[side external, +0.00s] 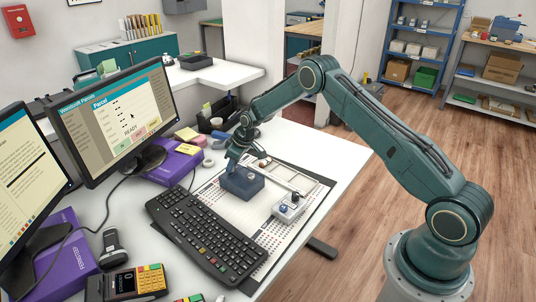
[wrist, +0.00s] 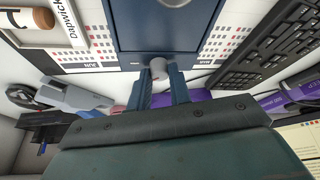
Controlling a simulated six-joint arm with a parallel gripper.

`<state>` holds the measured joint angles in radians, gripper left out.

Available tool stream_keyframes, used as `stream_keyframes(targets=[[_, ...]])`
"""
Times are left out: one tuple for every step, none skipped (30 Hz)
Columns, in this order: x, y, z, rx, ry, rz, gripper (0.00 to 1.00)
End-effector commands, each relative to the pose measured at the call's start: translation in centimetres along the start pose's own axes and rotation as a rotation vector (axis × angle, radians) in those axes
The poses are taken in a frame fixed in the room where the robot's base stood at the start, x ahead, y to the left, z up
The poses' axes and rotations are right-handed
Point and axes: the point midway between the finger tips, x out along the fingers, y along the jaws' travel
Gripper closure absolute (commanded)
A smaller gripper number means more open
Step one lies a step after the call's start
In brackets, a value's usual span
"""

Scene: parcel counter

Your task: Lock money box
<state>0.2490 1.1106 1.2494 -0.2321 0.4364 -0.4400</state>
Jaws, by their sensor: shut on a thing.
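A black keyboard (side external: 207,232) lies close left of the box. Purple boxes (side external: 175,165) and a monitor (side external: 120,115) stand behind the keyboard. The white counter's right edge is clear.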

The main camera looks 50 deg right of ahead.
Motion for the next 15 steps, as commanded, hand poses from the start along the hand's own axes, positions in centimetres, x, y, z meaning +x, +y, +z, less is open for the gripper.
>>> stream_keyframes(targets=[[0.02,0.17,0.01,-0.040,0.001,-0.017,1.00],[0.02,0.20,-0.01,-0.067,0.002,-0.027,1.00],[0.05,0.19,0.00,-0.102,0.002,-0.042,1.00],[0.07,0.18,0.01,-0.129,0.001,-0.053,1.00],[0.07,0.23,-0.02,-0.155,0.002,-0.063,1.00],[0.06,0.24,-0.01,-0.190,0.001,-0.079,1.00],[0.05,0.29,-0.03,-0.216,0.002,-0.088,1.00],[0.05,0.30,-0.04,-0.244,0.002,-0.100,1.00],[0.09,0.32,-0.02,-0.278,0.001,-0.114,1.00],[0.10,0.31,-0.04,-0.305,0.001,-0.126,1.00],[0.10,0.32,-0.04,-0.332,0.001,-0.136,1.00],[0.08,0.33,-0.08,-0.368,0.002,-0.151,1.00],[0.10,0.36,-0.07,-0.393,0.002,-0.161,1.00],[0.12,0.38,-0.07,-0.420,0.001,-0.173,1.00],[0.13,0.41,-0.07,-0.455,0.001,-0.187,1.00]])
